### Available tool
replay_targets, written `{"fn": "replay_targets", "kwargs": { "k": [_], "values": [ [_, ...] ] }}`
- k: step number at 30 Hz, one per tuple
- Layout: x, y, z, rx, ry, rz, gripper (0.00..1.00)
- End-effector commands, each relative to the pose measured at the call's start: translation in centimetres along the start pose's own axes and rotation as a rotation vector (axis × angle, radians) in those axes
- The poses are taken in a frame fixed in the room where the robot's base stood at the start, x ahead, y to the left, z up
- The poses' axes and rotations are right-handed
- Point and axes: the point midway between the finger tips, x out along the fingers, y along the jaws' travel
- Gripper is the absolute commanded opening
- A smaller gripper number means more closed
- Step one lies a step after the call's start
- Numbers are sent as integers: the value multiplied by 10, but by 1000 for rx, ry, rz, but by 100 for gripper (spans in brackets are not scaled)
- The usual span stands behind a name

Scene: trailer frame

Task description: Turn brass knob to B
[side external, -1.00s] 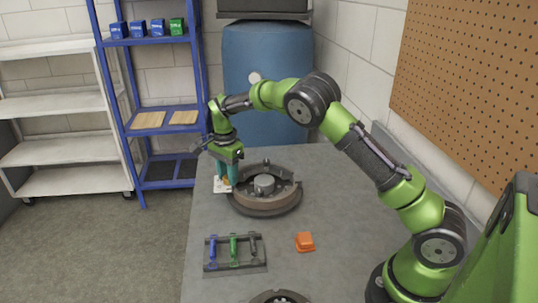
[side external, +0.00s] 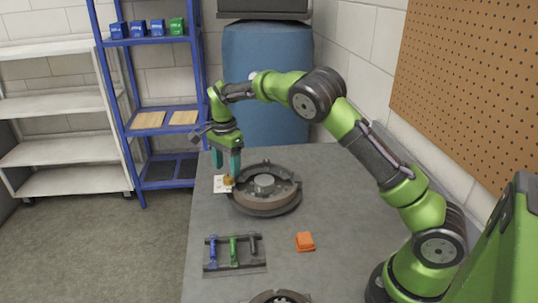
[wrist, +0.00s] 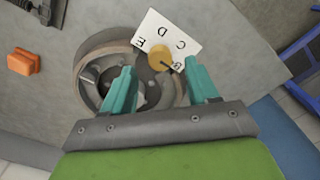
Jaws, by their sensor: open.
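The brass knob (wrist: 158,56) sits on a white card with letters (wrist: 181,30). E, D, C and B are readable; any other letter is hidden or too small to read. A dark pointer line on the knob runs toward the B. In the side view the knob (side external: 228,181) and card (side external: 220,188) are at the table's left edge, beside the round housing. My gripper (side external: 227,172) is open and empty, with its teal fingers just above the knob. In the wrist view the fingers (wrist: 160,66) are apart, one on each side of the knob.
The round metal housing (side external: 264,208) stands right beside the card. A rack with blue, green and dark levers (side external: 235,268) and an orange block (side external: 304,242) lie nearer the front. Another round part (side external: 279,297) shows at the bottom edge.

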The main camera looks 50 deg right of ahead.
Motion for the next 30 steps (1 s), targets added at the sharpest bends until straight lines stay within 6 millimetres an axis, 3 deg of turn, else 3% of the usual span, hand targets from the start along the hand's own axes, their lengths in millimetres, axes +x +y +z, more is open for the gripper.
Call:
{"fn": "replay_targets", "kwargs": {
  "k": [9,15,21,30],
  "values": [
    [-80,-1,-1,2,1,-6,59],
    [-117,-1,0,2,1,-4,59],
    [-134,0,0,1,1,-1,59],
    [-136,0,0,1,0,-1,59]
  ]
}}
